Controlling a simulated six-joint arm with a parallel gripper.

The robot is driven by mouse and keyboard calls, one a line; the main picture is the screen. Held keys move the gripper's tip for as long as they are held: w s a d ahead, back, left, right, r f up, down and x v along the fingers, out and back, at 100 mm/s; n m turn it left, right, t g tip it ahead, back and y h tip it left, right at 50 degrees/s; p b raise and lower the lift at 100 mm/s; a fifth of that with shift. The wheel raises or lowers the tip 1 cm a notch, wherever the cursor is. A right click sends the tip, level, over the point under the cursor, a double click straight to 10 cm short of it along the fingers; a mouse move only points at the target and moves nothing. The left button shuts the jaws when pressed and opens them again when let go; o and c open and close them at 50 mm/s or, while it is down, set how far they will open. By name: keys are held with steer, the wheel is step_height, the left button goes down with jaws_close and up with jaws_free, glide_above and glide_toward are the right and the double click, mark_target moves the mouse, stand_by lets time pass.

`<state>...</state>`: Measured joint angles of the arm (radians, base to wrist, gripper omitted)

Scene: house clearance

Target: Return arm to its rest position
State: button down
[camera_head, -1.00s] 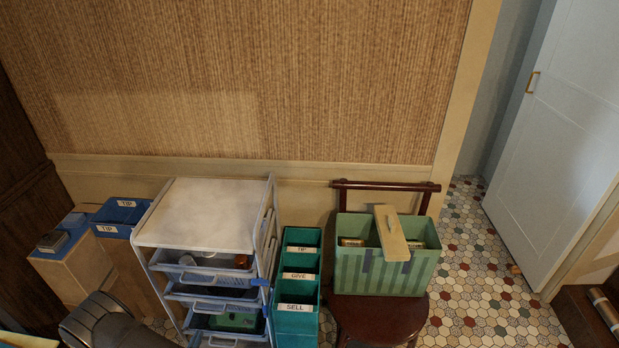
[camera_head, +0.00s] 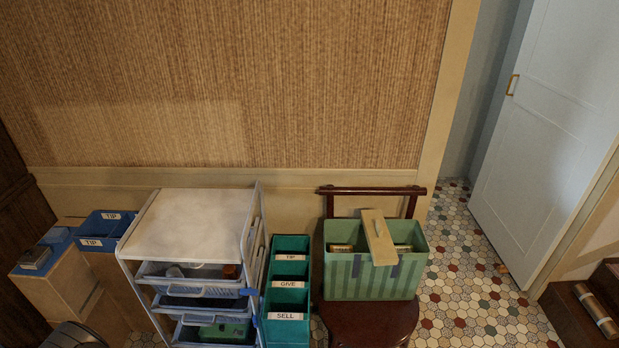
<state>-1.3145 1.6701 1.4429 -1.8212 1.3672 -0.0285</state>
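Part of my own arm (camera_head: 72,336) shows as a dark rounded link at the bottom left edge. My gripper is out of the picture, so its fingers and anything in them are hidden. The arm link is in front of the lower part of the cardboard-coloured boxes and left of the white drawer unit (camera_head: 190,222).
The drawer unit has open drawers holding small items. Right of it are teal bins (camera_head: 288,288) labelled TIP, GIVE and SELL, then a green striped box (camera_head: 370,275) on a dark red chair (camera_head: 368,325). Tiled floor (camera_head: 460,270) is free at right.

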steer(key=s+r, duration=0.1)
steer(key=s, duration=0.6)
steer(key=w+f, duration=0.1)
steer(key=w, duration=0.8)
steer(key=shift+w+f, duration=0.15)
steer(key=shift+f, duration=0.25)
steer(key=s+r, duration=0.2)
steer(key=s, duration=0.8)
steer(key=w+f, duration=0.1)
steer(key=w, duration=0.7)
steer(key=shift+f, duration=0.15)
steer(key=shift+s, duration=0.1)
